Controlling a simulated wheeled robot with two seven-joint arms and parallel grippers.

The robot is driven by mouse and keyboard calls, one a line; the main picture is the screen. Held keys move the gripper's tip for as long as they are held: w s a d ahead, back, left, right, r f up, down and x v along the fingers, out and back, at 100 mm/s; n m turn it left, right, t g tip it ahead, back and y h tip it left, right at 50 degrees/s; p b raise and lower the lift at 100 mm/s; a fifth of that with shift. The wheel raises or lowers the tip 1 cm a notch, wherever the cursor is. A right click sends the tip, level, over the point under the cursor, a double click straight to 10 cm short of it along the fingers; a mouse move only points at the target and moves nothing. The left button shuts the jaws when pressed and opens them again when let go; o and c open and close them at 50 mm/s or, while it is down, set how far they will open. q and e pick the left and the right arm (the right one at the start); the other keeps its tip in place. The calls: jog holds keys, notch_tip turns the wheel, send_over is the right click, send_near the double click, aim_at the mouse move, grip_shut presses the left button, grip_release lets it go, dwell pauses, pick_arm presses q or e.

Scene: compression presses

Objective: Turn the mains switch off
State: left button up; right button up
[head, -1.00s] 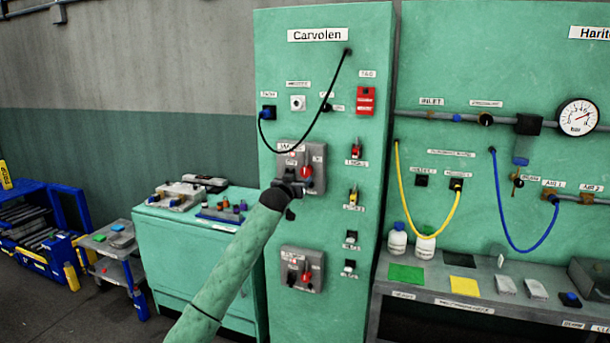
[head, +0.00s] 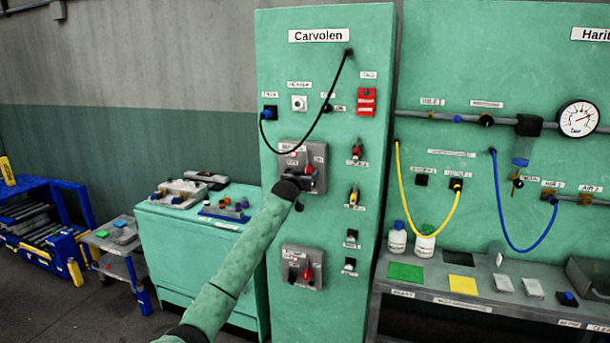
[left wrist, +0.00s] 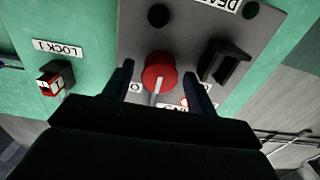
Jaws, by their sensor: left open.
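The mains switch box is the upper grey box (head: 319,155) on the green Carvolen cabinet (head: 330,75). Its round red knob (left wrist: 159,72) shows in the left wrist view, with a white pointer line towards the picture bottom and a partly covered label (left wrist: 172,107) below. In the head view part of the red knob (head: 309,170) shows beyond my arm. My left gripper (left wrist: 160,76) is open, one finger on each side of the knob, with visible gaps. In the head view the gripper (head: 298,187) is mostly hidden behind my wrist. My right gripper is out of view.
A black lever or handle (left wrist: 224,62) sits beside the knob on the grey plate. A red-and-white LOCK 1 switch (left wrist: 55,78) is on the cabinet. A lower grey box (head: 303,267) has another red knob. A black cable (head: 335,95) hangs above.

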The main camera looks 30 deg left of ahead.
pick_arm(q)
grip_shut()
